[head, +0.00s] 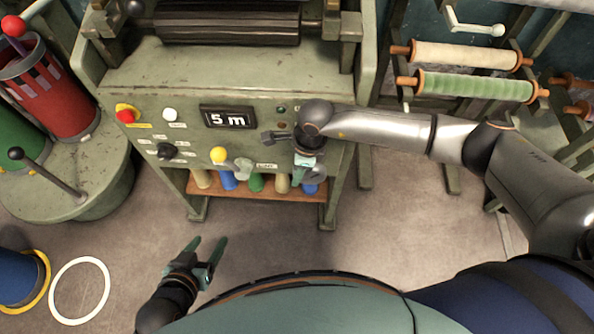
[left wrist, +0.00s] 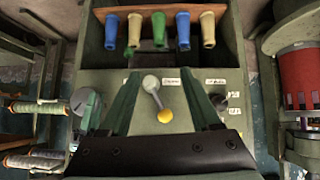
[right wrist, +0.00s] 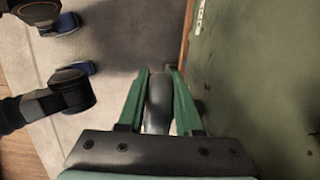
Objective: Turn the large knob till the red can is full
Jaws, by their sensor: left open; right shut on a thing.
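The red can (head: 62,95) stands on a green round stand at the left in the head view; it also shows at the right edge of the left wrist view (left wrist: 299,72). Its side has a row of pale and dark marks. My right gripper (head: 303,172) is at the right part of the machine's front panel. In the right wrist view its fingers (right wrist: 160,75) are shut on a grey rounded piece, apparently the large knob (right wrist: 157,103), mostly hidden by the gripper. My left gripper (head: 208,250) is open and empty, low in front of the machine.
The panel has a display reading 5 m (head: 228,118), a red button (head: 125,115), a black knob (head: 168,151), a yellow ball (head: 218,154) and a grey handle (head: 243,168). Coloured bobbins (head: 256,182) hang below. Rollers (head: 470,88) stand right.

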